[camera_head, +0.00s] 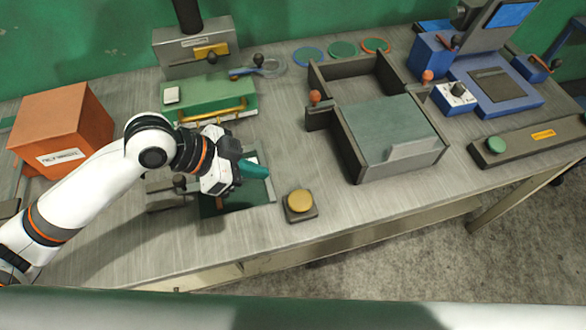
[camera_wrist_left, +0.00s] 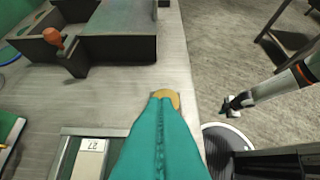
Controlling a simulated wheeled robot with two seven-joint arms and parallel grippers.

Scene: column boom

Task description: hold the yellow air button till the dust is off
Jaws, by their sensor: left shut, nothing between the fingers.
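The yellow button (camera_head: 299,201) sits on a small dark base near the table's front edge. My left gripper (camera_head: 262,170) has teal fingers, shut and empty, up and left of the button in the head view. In the left wrist view the fingers (camera_wrist_left: 160,105) cover part of the yellow button (camera_wrist_left: 173,96); I cannot tell whether they touch it. A dark green plate (camera_head: 262,193) lies below the gripper, partly hidden by it. I cannot make out dust. In the left wrist view my right arm's end (camera_wrist_left: 232,105) shows small over the floor; its finger state is unclear.
A grey open box with a green-grey top (camera_head: 390,127) stands right of the button. An orange box (camera_head: 65,130) stands at the left. A green fixture with a yellow handle (camera_head: 210,98) stands behind the gripper. A bar with a green button (camera_head: 496,145) is at the right.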

